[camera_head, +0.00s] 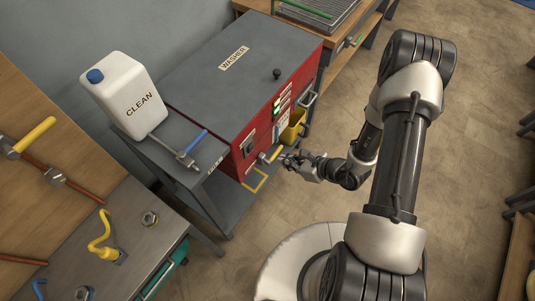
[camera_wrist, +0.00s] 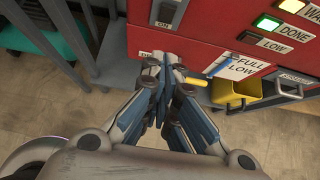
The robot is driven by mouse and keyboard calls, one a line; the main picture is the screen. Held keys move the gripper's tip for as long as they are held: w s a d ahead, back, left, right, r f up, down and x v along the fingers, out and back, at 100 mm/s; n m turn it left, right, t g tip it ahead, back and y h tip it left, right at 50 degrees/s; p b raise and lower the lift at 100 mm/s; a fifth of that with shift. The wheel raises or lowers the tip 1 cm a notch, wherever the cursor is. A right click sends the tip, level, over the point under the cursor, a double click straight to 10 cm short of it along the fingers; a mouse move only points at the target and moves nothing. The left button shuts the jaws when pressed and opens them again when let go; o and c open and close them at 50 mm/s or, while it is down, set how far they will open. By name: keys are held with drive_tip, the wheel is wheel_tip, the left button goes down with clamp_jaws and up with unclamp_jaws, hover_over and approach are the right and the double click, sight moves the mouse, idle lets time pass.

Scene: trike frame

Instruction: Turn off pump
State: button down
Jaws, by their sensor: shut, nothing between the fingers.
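The red washer cabinet (camera_head: 275,120) has a grey lid marked WASHER. I cannot read any label naming a pump. My gripper (camera_head: 286,158) is in front of the cabinet's lower front. In the wrist view, my gripper (camera_wrist: 172,64) is shut and empty, its tips below the dark switch. A yellow handle (camera_wrist: 196,81) shows just right of the tips; contact is unclear.
A yellow bin (camera_wrist: 232,91) hangs right of my gripper, near a bar handle (camera_wrist: 292,84). Lit indicators (camera_wrist: 267,23) are above. A CLEAN jug (camera_head: 124,98) stands on the grey side stand (camera_head: 196,140). The floor (camera_head: 300,210) near my gripper is open.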

sight(251, 148)
drive_tip(key=w+a+r+b+x, duration=0.1)
drive_tip(key=r+b+x, duration=0.1)
drive_tip(key=x, duration=1)
drive_tip(key=shift+w+a+b, duration=0.2)
drive_tip(key=shift+a+b, duration=0.1)
drive_tip(key=shift+a, duration=0.15)
drive_tip(key=shift+w+a+r, duration=0.2)
drive_tip(key=shift+w+a, duration=0.05)
drive_tip(key=shift+a, duration=0.1)
drive_tip(key=shift+r, duration=0.85)
